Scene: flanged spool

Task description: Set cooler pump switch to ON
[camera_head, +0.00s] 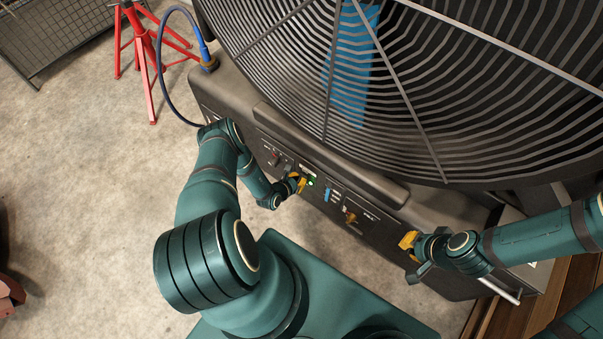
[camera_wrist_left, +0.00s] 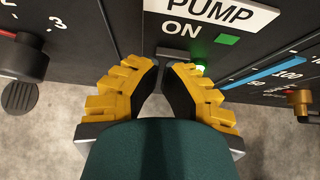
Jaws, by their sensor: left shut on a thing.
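The cooler's dark control panel (camera_head: 330,204) runs along the front below the large fan grille. My left gripper (camera_head: 297,183) is at the panel right below this label. Its yellow, black-padded fingers (camera_wrist_left: 162,78) are shut on the small pump switch, which they mostly hide, so its exact position is unclear. A green lamp (camera_wrist_left: 200,68) glows just right of the fingertips. My right gripper (camera_head: 408,243) is near the panel's right end; its finger gap is not clear.
A blue strip scale (camera_wrist_left: 262,73) and a brass valve (camera_head: 350,216) are to the right. A blue hose (camera_head: 160,60) and red stand (camera_head: 143,60) are at the upper left. Floor at left is open.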

